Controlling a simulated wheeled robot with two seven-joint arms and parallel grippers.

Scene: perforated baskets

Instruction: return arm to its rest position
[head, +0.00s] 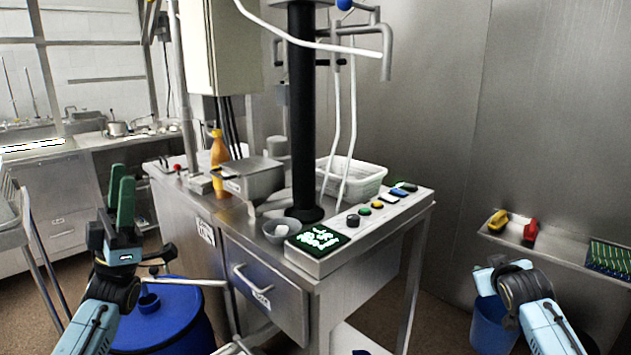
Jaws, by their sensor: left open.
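My left gripper (121,194) shows at the left of the head view, with its two green fingers pointing up. It is open with nothing between the fingers, and it is held in front of the left side of the steel workstation, above a blue barrel (165,312). My right arm shows at the lower right, bent at a dark joint, in front of a blue bin. The fingers of my right gripper cannot be seen.
The steel workstation (262,297) holds a control panel (318,240), a small metal bowl (281,230), an orange bottle (219,150) and a white perforated basket (352,180). A wall shelf (566,254) at the right carries yellow and red items. A blue bin (492,325) stands below it.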

